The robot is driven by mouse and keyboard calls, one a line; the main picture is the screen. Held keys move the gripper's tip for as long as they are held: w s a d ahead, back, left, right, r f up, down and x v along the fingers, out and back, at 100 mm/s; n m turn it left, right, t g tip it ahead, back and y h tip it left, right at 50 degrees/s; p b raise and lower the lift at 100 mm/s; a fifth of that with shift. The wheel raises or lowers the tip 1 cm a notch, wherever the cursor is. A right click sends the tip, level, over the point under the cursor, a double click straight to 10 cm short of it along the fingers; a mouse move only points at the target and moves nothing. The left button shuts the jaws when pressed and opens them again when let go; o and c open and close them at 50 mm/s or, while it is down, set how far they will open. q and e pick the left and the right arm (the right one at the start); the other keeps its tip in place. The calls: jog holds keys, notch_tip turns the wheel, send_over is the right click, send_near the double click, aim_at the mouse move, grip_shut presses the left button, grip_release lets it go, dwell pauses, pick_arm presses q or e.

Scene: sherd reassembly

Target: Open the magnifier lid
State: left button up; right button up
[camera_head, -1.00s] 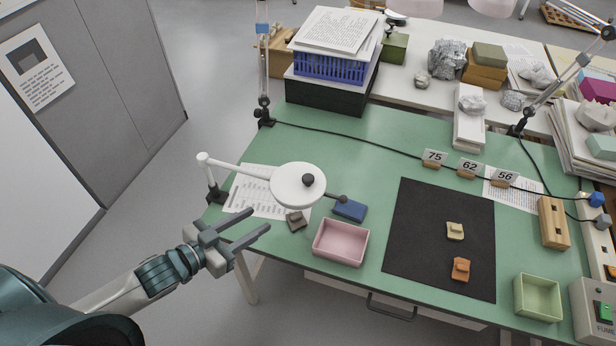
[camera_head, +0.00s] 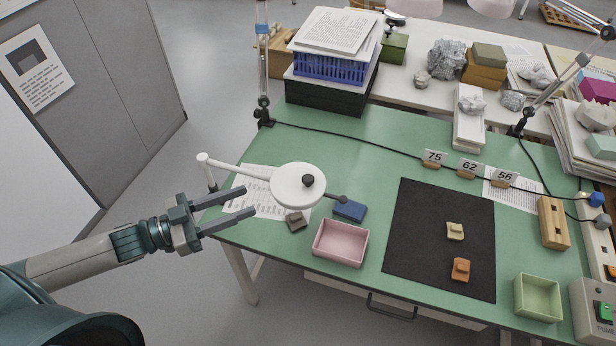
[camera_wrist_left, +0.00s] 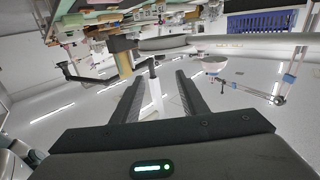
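The magnifier (camera_head: 297,187) stands at the left end of the green table on a white arm (camera_head: 235,168). Its round white lid is shut flat over the head, with a dark knob (camera_head: 308,181) on top and a dark rod-like handle (camera_head: 337,198) at its right side. My left gripper (camera_head: 250,201) is open and empty, to the left of the magnifier and apart from it, its fingers pointing right over the table's left edge. In the left wrist view the two fingers (camera_wrist_left: 157,97) are spread with nothing between them. My right gripper is not in view.
A pink tray (camera_head: 341,243), a blue block (camera_head: 350,210) and a grey-brown sherd (camera_head: 296,221) sit close around the magnifier. A black mat (camera_head: 440,205) holds a yellowish and an orange sherd. A green tray (camera_head: 538,298) stands at the front right.

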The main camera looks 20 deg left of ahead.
aim_at(302, 182)
pick_arm(q)
jog(key=shift+w+d, duration=0.1)
jog(key=p+x, duration=0.5)
jog(key=x, duration=1)
jog(key=shift+w+d+r, duration=0.1)
jog(key=shift+w+d, duration=0.6)
jog(key=shift+d, duration=0.05)
grip_shut()
